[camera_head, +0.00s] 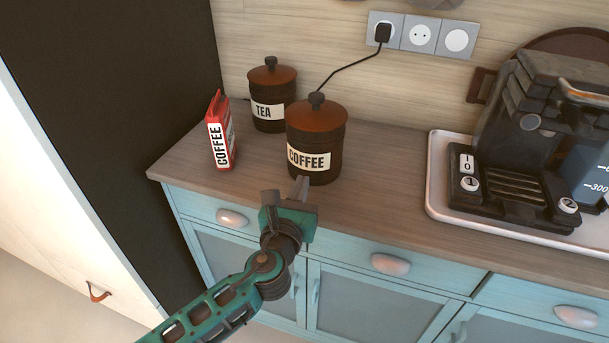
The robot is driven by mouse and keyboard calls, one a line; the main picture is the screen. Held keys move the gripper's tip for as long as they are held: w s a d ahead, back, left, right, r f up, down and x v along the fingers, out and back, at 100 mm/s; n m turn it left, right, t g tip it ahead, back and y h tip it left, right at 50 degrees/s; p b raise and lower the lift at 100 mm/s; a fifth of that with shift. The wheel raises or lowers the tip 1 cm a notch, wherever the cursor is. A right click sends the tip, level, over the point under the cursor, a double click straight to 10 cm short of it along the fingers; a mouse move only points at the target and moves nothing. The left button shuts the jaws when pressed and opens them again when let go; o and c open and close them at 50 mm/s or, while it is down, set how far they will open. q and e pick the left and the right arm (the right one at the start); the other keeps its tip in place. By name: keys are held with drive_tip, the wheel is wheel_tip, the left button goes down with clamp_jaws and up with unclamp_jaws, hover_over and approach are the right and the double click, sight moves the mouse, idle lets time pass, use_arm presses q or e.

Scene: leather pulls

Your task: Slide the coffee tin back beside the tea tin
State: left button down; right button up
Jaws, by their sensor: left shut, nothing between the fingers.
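The coffee tin (316,135) is a dark canister with a brown lid and a white COFFEE label. It stands upright on the wooden counter, in front of and to the right of the tea tin. The tea tin (272,92) looks alike, with a TEA label, and stands near the back wall; its right side is partly hidden by the coffee tin. My left gripper (300,188) is shut and empty, its fingertips at the lower front of the coffee tin. I cannot tell whether they touch it. My right gripper does not show.
A red coffee packet (221,138) stands left of the tins. A cable runs from the wall socket (420,36) down behind the coffee tin. The counter (385,165) is clear between tin and tray.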

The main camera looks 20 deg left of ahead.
sight(308, 167)
use_arm(q)
drive_tip(key=shift+w+a, duration=0.1)
drive_tip(key=shift+w, duration=1.7)
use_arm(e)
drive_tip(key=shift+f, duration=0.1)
